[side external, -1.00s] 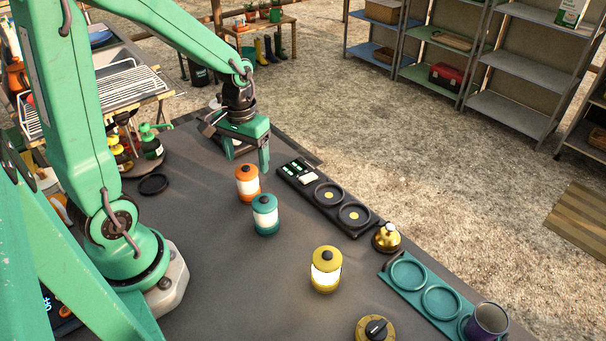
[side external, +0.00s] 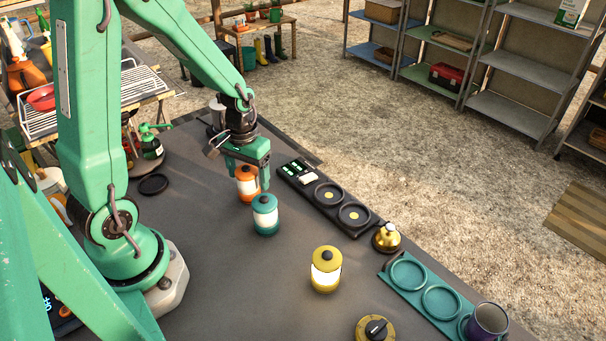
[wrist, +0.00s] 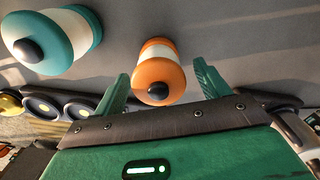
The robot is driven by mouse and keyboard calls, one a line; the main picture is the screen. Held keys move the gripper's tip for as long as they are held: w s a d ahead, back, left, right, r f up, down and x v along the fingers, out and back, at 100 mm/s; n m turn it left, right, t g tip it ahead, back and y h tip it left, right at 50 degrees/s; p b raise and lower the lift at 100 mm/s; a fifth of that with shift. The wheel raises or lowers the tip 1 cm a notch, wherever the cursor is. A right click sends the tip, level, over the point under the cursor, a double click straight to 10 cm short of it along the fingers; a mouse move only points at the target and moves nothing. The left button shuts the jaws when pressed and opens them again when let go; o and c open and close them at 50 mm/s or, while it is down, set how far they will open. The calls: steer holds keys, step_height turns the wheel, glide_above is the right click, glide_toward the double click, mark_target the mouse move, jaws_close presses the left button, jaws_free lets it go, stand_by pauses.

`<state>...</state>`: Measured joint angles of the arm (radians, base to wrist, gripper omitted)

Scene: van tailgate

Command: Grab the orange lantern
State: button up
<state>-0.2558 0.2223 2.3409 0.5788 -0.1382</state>
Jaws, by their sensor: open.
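The orange lantern (side external: 247,189) stands upright on the dark table, with a pale middle band and a dark knob on its top. My gripper (side external: 248,184) is open, with its fingers over and around the lantern's upper part in the side view, partly hiding it. In the wrist view the orange lantern (wrist: 157,75) lies between the two green fingers of my gripper (wrist: 160,88), with gaps on both sides. The teal lantern (side external: 265,214) stands close by, and it also shows at the upper left of the wrist view (wrist: 45,42).
A yellow lantern (side external: 326,270) stands farther toward the front. A black panel with round rests (side external: 328,196) lies just right of the gripper. A brass bell (side external: 387,238), a teal tray (side external: 425,290) and a purple mug (side external: 487,322) line the right edge.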

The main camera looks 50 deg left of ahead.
steer(key=shift+f, duration=0.95)
steer(key=c, duration=1.1)
steer(key=shift+r, duration=0.15)
steer(key=shift+c, duration=0.2)
steer(key=shift+r, duration=4.9)
